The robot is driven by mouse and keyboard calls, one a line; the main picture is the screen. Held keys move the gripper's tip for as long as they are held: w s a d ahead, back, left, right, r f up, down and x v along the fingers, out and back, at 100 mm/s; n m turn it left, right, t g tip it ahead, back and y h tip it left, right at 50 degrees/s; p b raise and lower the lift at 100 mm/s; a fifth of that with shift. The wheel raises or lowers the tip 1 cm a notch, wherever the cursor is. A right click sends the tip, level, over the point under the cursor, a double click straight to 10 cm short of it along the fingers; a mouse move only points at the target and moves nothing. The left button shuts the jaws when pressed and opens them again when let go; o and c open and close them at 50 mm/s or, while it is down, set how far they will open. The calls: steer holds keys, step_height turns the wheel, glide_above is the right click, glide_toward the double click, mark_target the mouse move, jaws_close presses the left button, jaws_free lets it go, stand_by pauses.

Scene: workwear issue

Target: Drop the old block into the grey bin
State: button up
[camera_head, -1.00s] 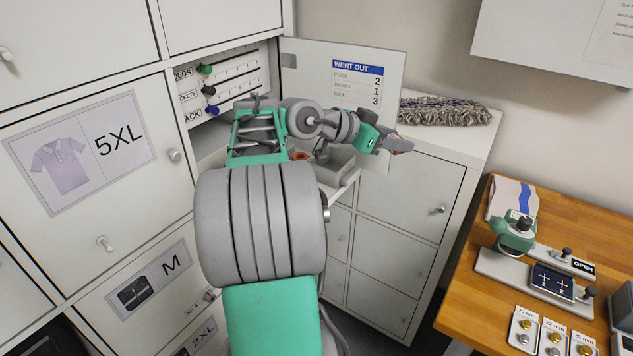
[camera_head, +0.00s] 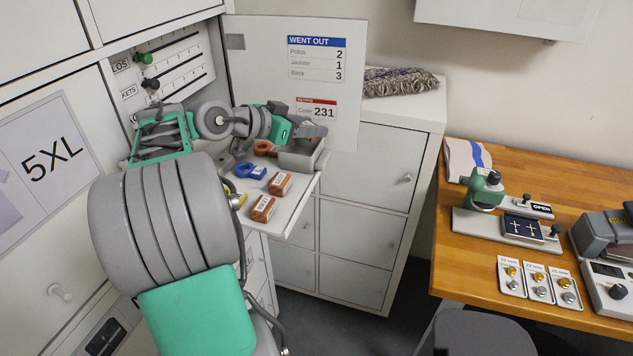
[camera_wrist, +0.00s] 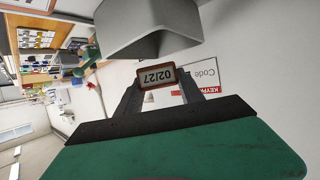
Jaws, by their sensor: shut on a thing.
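My gripper (camera_wrist: 160,90) is shut on a small brown block (camera_wrist: 158,78) with a pale label reading 02/27, upside down in the wrist view. In the head view my gripper (camera_head: 314,131) is over the grey bin (camera_head: 301,160), which stands at the far right corner of the pull-out shelf. The block is not clear in the head view. In the wrist view the open grey bin (camera_wrist: 150,42) is close to the block, apart from it as far as I can tell. Two orange-brown blocks (camera_head: 280,184) (camera_head: 263,208) lie on the shelf; their labels are too small to read.
On the shelf (camera_head: 297,212) are a blue ring-shaped item (camera_head: 250,171) and an orange one (camera_head: 265,149). An open cabinet door (camera_head: 258,72) with notices stands behind my gripper. A wooden bench (camera_head: 470,260) with a press is at right.

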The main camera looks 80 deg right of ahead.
steer(key=shift+f, duration=0.55)
steer(key=o, duration=1.4)
steer(key=shift+r, duration=0.15)
